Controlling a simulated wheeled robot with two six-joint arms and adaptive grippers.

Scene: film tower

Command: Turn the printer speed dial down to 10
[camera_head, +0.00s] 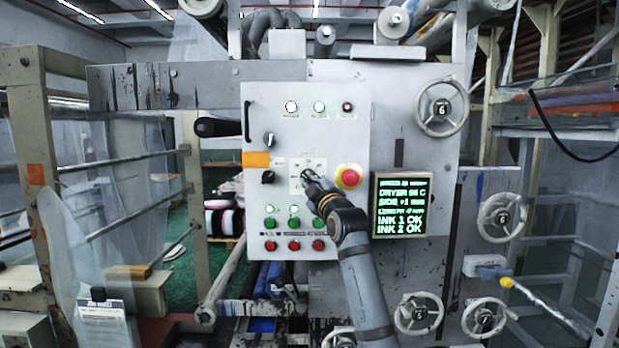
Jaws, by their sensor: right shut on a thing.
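The grey control panel (345,125) faces me at the middle of the head view. A white scale plate (314,163) sits near its centre, and the speed dial there is mostly hidden by my right gripper (308,177). My right gripper comes from the lower right and is shut on the dial. The numbers on the plate are too small to read. A black display (401,205) with green text stands to the right; its top line starts with SPEED, but the value is too blurred to read. My left gripper is not in view.
A red stop button with a yellow ring (348,177) is close to the right of my gripper. Green buttons (293,223) and red buttons (294,245) sit below. Several handwheels (441,107) stand at the right.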

